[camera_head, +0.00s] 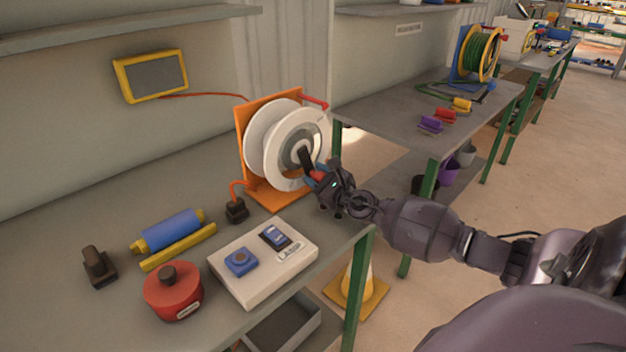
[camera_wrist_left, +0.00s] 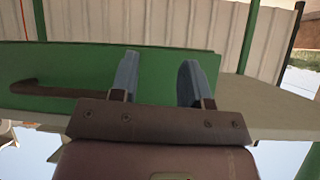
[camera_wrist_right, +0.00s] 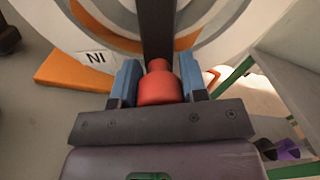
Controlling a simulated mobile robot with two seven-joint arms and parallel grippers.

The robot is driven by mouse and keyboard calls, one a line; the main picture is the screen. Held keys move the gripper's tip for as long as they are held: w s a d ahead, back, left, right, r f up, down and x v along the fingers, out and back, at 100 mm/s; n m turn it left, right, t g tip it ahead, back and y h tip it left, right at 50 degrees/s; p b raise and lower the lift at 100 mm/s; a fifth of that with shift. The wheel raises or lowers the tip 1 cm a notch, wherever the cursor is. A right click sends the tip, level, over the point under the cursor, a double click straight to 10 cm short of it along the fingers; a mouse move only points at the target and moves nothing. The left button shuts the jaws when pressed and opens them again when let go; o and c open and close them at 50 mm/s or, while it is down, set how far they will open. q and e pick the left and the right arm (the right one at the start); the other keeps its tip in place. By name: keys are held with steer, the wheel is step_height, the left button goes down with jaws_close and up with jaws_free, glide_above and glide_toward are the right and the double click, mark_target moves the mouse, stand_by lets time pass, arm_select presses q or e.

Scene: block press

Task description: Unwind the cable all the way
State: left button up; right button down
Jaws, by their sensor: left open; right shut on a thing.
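A white reel (camera_head: 292,148) stands upright on an orange stand (camera_head: 243,140) at the table's back right. Its dark crank arm (camera_head: 305,160) ends in a red handle (camera_wrist_right: 160,84). My right gripper (camera_head: 318,179) is shut on this handle, with a blue finger on each side in the right wrist view (camera_wrist_right: 159,84). A short orange cable (camera_head: 238,186) runs from the stand's left side to a dark block (camera_head: 236,211). How much cable is on the reel is unclear. My left gripper (camera_wrist_left: 157,78) is open and empty before a green table frame; it is outside the head view.
A white box with blue parts (camera_head: 240,285), a red round weight (camera_head: 173,292), a blue roller (camera_head: 170,230) and a dark block (camera_head: 98,267) lie on the table. A yellow-framed screen (camera_head: 151,75) hangs on the wall. A second table (camera_head: 400,115) stands at the right.

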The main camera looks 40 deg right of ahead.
steer(key=shift+d+n, duration=0.15)
steer(key=shift+n, duration=0.15)
steer(key=c, duration=0.7)
jaws_free()
steer(key=shift+o, duration=0.2)
steer(key=shift+s, duration=0.1)
steer(key=s, duration=1)
steer(key=shift+s+d+f, duration=0.1)
steer(key=shift+s+d, duration=0.15)
steer(key=shift+s, duration=0.05)
